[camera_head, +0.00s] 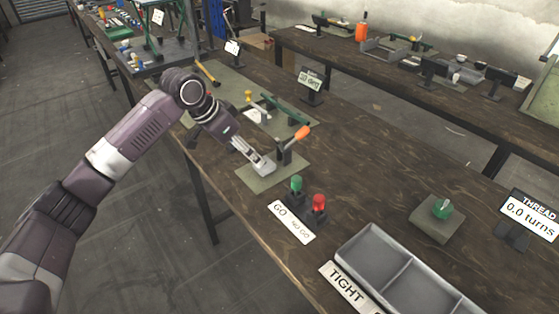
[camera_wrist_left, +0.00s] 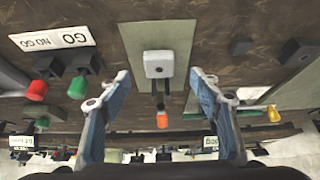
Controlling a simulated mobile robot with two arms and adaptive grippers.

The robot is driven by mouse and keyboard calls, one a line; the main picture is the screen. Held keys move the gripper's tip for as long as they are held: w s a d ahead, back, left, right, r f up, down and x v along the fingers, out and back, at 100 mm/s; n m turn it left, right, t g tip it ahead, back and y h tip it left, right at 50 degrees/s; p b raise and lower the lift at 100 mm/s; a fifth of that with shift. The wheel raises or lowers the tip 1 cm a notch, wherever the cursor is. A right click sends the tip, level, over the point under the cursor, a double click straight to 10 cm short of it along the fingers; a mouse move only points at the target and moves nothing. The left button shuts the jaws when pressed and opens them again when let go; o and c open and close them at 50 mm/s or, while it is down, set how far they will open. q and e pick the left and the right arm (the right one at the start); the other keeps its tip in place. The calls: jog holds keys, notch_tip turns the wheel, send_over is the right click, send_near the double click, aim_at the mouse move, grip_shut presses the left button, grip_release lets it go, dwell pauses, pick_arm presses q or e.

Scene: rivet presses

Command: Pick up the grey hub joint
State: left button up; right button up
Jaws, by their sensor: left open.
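The grey hub joint (camera_wrist_left: 158,64) is a light grey, rounded square block with a small round mark in its middle. It sits on a grey-green mat (camera_wrist_left: 178,33) in the left wrist view, by a small press with an orange handle (camera_wrist_left: 162,120). My left gripper (camera_wrist_left: 161,78) is open, its two fingers apart on either side and the hub joint framed just beyond the tips. In the head view my left gripper (camera_head: 257,160) reaches down over the same mat (camera_head: 275,180), beside the orange-handled press (camera_head: 302,133); the fingers partly cover the spot. My right gripper is not in view.
Green (camera_head: 296,184) and red (camera_head: 319,203) indicators stand in front of the mat, with a GO/NO GO label (camera_head: 291,222). A grey divided tray (camera_head: 372,244) lies at the front right. Another press with a green bar (camera_head: 285,109) stands behind.

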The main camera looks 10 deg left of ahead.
aim_at(264, 166)
pick_arm(q)
jog(key=shift+w+d+f, duration=0.25)
jog(key=shift+d+f, duration=0.05)
jog(key=shift+f, duration=0.45)
jog(key=shift+p+x, duration=0.35)
jog(key=shift+x, duration=0.5)
jog(key=shift+w+d+f, duration=0.7)
jog(key=shift+w+f, duration=0.15)
jog(key=shift+f, duration=0.15)
jog(key=shift+w+d+f, duration=0.1)
jog(key=shift+w+f, duration=0.05)
jog(key=shift+f, duration=0.3)
jog(key=c, duration=1.2)
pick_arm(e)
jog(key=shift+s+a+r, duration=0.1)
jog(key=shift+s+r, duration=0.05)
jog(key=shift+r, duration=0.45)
